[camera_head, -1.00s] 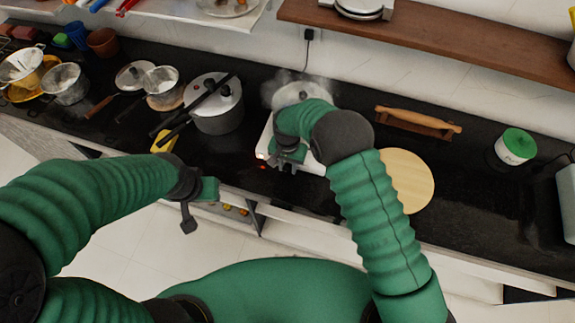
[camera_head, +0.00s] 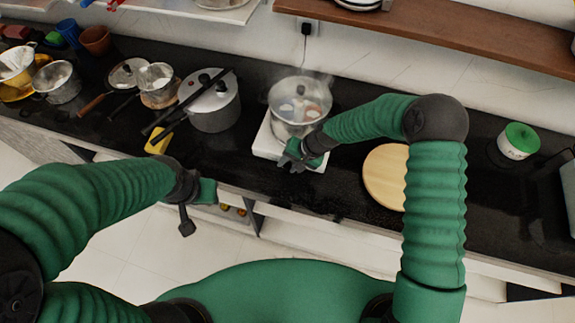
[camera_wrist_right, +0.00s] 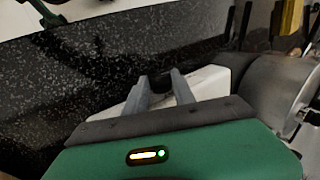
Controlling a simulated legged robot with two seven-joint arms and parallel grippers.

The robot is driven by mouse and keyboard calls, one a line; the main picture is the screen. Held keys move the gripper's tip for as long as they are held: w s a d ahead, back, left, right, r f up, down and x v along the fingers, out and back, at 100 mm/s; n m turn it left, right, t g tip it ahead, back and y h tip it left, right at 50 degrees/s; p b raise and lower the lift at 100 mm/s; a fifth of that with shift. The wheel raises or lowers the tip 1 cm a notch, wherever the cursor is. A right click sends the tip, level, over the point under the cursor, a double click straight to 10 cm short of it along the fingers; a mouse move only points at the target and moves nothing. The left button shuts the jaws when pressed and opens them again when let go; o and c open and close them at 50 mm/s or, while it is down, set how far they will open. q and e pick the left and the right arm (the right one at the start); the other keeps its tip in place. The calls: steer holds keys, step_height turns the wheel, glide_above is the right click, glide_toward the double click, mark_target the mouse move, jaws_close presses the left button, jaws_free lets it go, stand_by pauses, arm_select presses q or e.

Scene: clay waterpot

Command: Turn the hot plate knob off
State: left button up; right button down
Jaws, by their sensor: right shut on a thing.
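The white hot plate (camera_head: 268,142) stands on the black counter with a steaming metal pot (camera_head: 291,126) on it. My right gripper (camera_head: 297,163) is at the hot plate's front edge. In the right wrist view, its two grey fingers (camera_wrist_right: 162,86) are shut on the small dark knob (camera_wrist_right: 161,80) at the white front; the fingers hide much of the knob, and its turn angle cannot be read. The pot's side (camera_wrist_right: 272,92) shows at the right there. My left gripper (camera_head: 199,212) is open and empty, in front of the counter's edge.
A pressure cooker (camera_head: 214,109) stands left of the hot plate, with a yellow item (camera_head: 158,140) in front of it. A round wooden board (camera_head: 380,172) lies to the right, beside my right arm. A green-lidded jar (camera_head: 519,141) is farther right.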

steer(key=shift+s+d+f+y+b, duration=0.15)
steer(key=shift+s+f+y+b, duration=0.05)
steer(key=shift+y+b, duration=0.65)
steer(key=shift+t, duration=0.3)
steer(key=c, duration=1)
jaws_free()
steer(key=shift+r, duration=0.1)
steer(key=shift+c, duration=0.2)
steer(key=shift+d, duration=0.1)
steer(key=shift+d+r, duration=0.25)
steer(key=shift+r, duration=0.15)
steer(key=v, duration=1.5)
steer(key=shift+d+r, duration=0.3)
